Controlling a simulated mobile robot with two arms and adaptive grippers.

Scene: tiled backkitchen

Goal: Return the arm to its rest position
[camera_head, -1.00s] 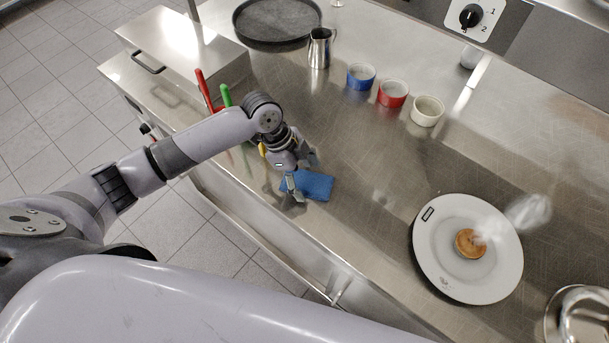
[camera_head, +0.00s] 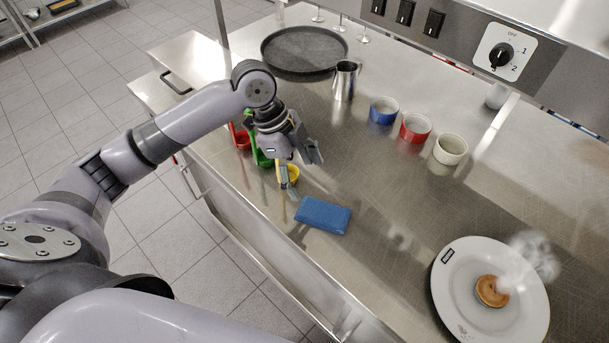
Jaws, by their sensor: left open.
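My left arm comes in from the left. Its gripper (camera_head: 303,170) is open and empty, raised above the steel counter. A blue sponge-like block (camera_head: 322,215) lies flat on the counter, just below and to the right of the gripper and apart from it. The gripper partly covers a yellow item (camera_head: 292,174), with green (camera_head: 262,158) and red (camera_head: 241,138) ones beside it to the left. My right gripper is not in view.
A white plate (camera_head: 452,306) holds a steaming pancake-like round (camera_head: 491,290) at the lower right. Blue (camera_head: 383,111), red (camera_head: 415,128) and cream (camera_head: 450,149) bowls stand in a row. A metal jug (camera_head: 346,80) and a dark round tray (camera_head: 303,50) are behind. The middle counter is clear.

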